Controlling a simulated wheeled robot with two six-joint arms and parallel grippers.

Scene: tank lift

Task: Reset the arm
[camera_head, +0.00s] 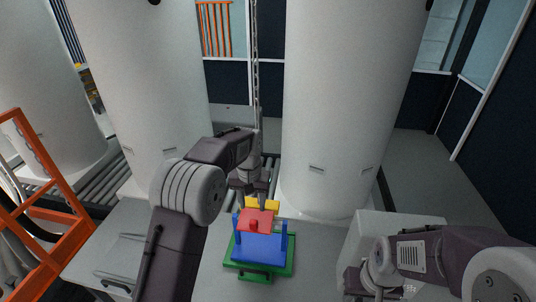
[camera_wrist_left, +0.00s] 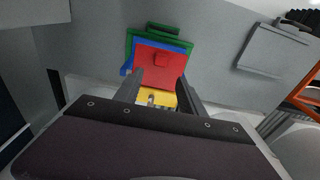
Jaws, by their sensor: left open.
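My left arm comes in from the left, and its gripper (camera_head: 258,197) points down just behind a coloured block assembly. In the left wrist view the two fingers of that gripper (camera_wrist_left: 160,88) are apart, with nothing visibly clamped between them. The assembly has a green base (camera_head: 245,274), a blue body (camera_head: 262,248), a red top piece (camera_head: 255,224) with a small knob, and a yellow part (camera_head: 268,204) at the back. In the left wrist view the red piece (camera_wrist_left: 165,62) and yellow part (camera_wrist_left: 155,97) lie beyond the fingers. My right arm is at the lower right; its jaws are unclear.
Large white tanks (camera_head: 350,100) stand behind the grey worktop (camera_head: 205,285), with rollers (camera_head: 85,188) around their bases. A chain (camera_head: 256,70) hangs between two tanks. A white box (camera_head: 400,222) is at right; an orange frame (camera_head: 60,245) is at left.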

